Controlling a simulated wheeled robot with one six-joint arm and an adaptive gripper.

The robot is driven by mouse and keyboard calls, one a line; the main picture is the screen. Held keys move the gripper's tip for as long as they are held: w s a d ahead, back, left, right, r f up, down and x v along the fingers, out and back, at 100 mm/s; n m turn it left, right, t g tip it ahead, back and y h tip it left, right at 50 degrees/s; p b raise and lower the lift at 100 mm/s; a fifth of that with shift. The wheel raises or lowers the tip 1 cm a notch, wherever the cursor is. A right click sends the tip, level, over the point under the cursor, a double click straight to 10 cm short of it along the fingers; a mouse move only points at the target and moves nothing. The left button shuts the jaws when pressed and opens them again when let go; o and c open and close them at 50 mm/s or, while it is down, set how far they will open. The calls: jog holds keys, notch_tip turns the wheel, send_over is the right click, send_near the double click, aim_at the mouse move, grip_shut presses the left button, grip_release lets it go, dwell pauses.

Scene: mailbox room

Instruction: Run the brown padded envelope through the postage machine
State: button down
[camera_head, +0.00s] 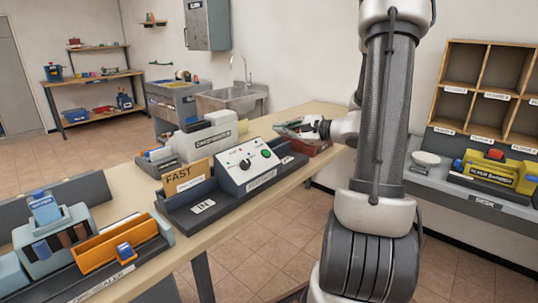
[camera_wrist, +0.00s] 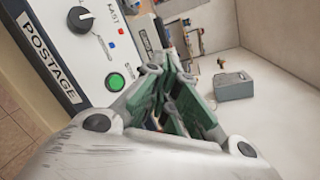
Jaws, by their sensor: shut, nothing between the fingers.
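The postage machine (camera_head: 249,167) stands on the long counter, with a dial and a green button on its sloped face. The wrist view shows its face (camera_wrist: 75,60), the dial marked FAST and the green button close by. A flat brown piece marked FAST (camera_head: 183,178), which looks like the padded envelope, stands upright at the machine's end marked IN. My gripper (camera_head: 302,127) is beyond the machine's far end, above a reddish tray (camera_head: 308,147). Its green-padded fingers (camera_wrist: 178,103) are shut and empty in the wrist view, apart from the button.
A grey holder with a white block (camera_head: 207,139) stands behind the machine. An orange tray (camera_head: 115,243) and a grey-blue stand (camera_head: 58,238) fill the counter's near left. A sink (camera_head: 232,98) is at the back. Wooden pigeonholes (camera_head: 490,85) stand above a desk at right.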

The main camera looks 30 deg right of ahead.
aim_at(266, 153)
jog(key=shift+w+a+f, duration=0.3)
jog(key=shift+w+f, duration=0.5)
jog(key=shift+f, duration=0.4)
jog(key=shift+w+a+f, duration=0.3)
jog(key=shift+w+f, duration=0.45)
jog(key=shift+f, duration=0.5)
jog(key=shift+w+a+f, duration=0.3)
jog(key=shift+w+f, duration=0.5)
jog(key=shift+f, duration=0.4)
jog(key=shift+w+f, duration=0.1)
jog(key=shift+f, duration=0.05)
jog(key=shift+w+a+f, duration=0.1)
jog(key=shift+w+f, duration=0.05)
jog(key=shift+f, duration=0.05)
